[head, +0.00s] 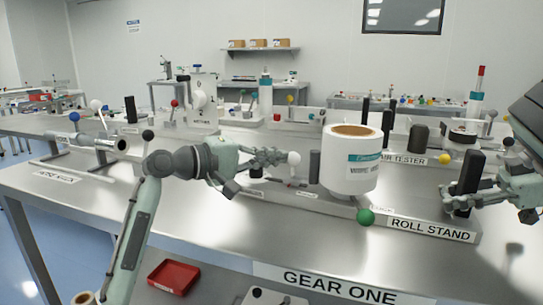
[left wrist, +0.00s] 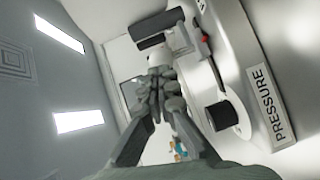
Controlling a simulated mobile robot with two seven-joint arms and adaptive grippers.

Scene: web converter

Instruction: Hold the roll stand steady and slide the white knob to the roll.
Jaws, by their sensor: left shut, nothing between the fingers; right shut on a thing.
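The roll stand (head: 475,238) is a low metal base with a large white roll (head: 350,178) upright on it. The white knob (head: 293,158) is a small ball left of the roll, with a black post (head: 314,167) between them. My left gripper (head: 282,158) is shut and empty, its fingertips at the knob's left side; I cannot tell whether they touch. In the left wrist view, the shut fingers (left wrist: 160,78) point at a white shape, probably the knob. My right gripper (head: 462,196) is shut on the black upright handle (head: 471,173) at the stand's right end.
A green ball knob (head: 366,217) sticks out in front of the roll. An air tester (head: 405,160) stands behind the stand, and a roller device (head: 85,142) is at the left. A red tray (head: 173,276) lies low in front.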

